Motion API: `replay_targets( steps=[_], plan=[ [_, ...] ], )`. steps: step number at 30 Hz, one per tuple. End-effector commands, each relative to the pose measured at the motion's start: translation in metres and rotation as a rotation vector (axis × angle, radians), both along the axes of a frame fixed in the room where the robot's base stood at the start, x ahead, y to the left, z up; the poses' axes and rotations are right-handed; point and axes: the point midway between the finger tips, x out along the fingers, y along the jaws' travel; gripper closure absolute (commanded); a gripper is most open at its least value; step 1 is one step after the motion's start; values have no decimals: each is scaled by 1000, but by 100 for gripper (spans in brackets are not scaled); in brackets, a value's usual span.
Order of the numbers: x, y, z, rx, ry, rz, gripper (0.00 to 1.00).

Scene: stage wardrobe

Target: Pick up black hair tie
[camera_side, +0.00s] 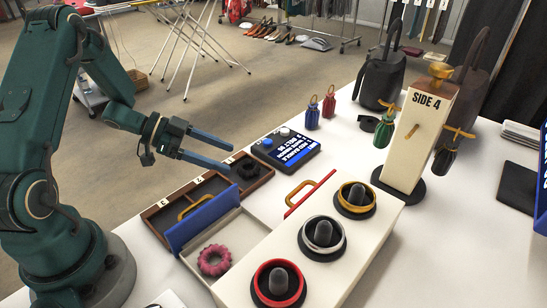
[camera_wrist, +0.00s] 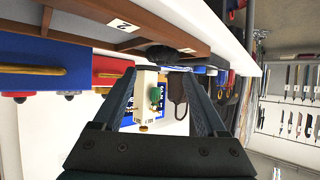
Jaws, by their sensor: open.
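A black hair tie (camera_side: 246,167) lies in the right end compartment of the brown wooden tray (camera_side: 268,178). It looks dark and ring-shaped, and in the wrist view a dark rounded lump that appears to be it (camera_wrist: 166,54) shows beyond the fingertips. My gripper (camera_side: 231,158) is open and empty, with its blue fingers pointing right. In the side view it is above and just left of the tie, apart from it. In the wrist view, my gripper (camera_wrist: 160,80) has nothing between its fingers close by.
A white open drawer with a blue front (camera_side: 203,217) holds a pink scrunchie (camera_side: 214,260). Beside it, a white block (camera_side: 350,240) carries several ringed knobs. A dark device with a blue screen (camera_side: 286,150) stands behind the tray. The tall "SIDE 4" post (camera_side: 410,150) is farther right.

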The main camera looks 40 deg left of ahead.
Motion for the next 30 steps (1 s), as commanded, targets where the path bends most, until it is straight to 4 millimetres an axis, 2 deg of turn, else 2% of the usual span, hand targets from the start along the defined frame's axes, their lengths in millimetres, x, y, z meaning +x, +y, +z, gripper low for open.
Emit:
replay_targets(
  steps=[4, 14, 25, 27, 30],
  plan=[
    [-1, 2, -9, -19, 19, 27, 26],
    [23, -22, -28, -16, 19, 27, 26],
    [28, -26, -31, -14, 16, 30, 26],
    [28, -26, -31, -14, 16, 30, 52],
    [28, -26, -31, -14, 17, 29, 86]
  ],
)
